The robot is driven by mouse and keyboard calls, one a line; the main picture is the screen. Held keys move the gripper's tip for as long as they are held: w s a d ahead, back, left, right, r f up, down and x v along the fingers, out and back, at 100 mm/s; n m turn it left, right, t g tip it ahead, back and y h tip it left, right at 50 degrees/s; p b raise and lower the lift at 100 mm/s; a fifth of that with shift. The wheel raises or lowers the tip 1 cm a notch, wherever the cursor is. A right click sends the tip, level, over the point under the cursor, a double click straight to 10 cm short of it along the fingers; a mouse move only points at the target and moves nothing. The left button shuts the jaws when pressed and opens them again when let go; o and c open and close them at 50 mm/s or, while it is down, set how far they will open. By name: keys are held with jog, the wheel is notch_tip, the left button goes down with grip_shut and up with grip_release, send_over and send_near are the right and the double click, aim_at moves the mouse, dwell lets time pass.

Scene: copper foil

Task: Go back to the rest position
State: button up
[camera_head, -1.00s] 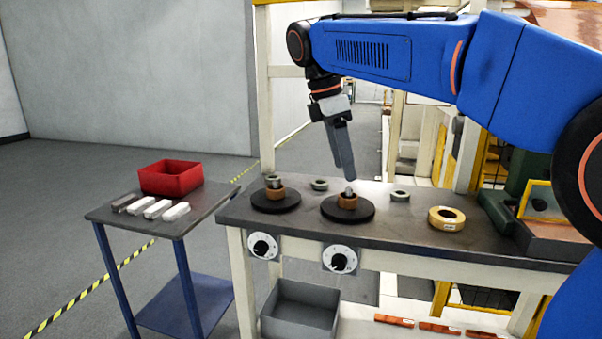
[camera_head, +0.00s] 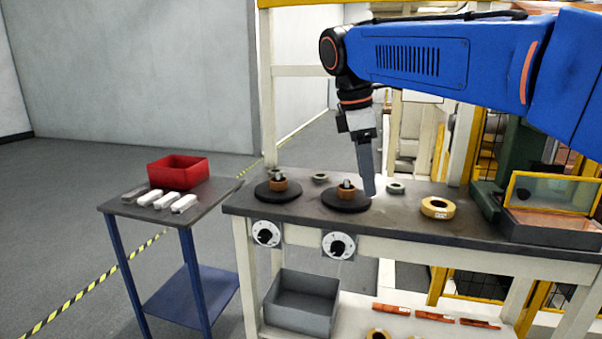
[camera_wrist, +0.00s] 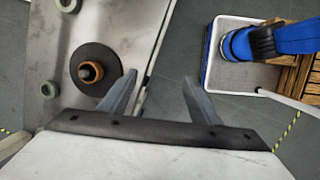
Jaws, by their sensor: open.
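The left black disc (camera_head: 277,197) carries a similar ring and grey piece. In the wrist view one disc (camera_wrist: 107,62) with its copper ring lies left of the fingers.
A roll of yellow tape (camera_head: 438,208) and an open-lidded box (camera_head: 550,228) are on the right of the bench. A side table (camera_head: 215,198) at left holds a red bin (camera_head: 178,164) and several pale bars. A grey bin (camera_head: 300,305) sits below the bench.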

jog(key=s+d+f+m+t, duration=0.1)
jog(key=s+d+f+m, duration=0.4)
jog(key=s+f, duration=0.2)
jog(key=s+d+f+m+t+y, duration=0.1)
jog(key=s+d+f+m, duration=0.4)
jog(key=s+f, duration=0.3)
jog(key=s+d+f+m+t+y, duration=0.1)
jog(key=s+d+f+m, duration=0.4)
jog(key=f, duration=0.5)
jog(key=s+m+t, duration=0.1)
jog(key=s+m, duration=0.1)
jog(key=s, duration=0.1)
jog(key=shift+s+f, duration=0.15)
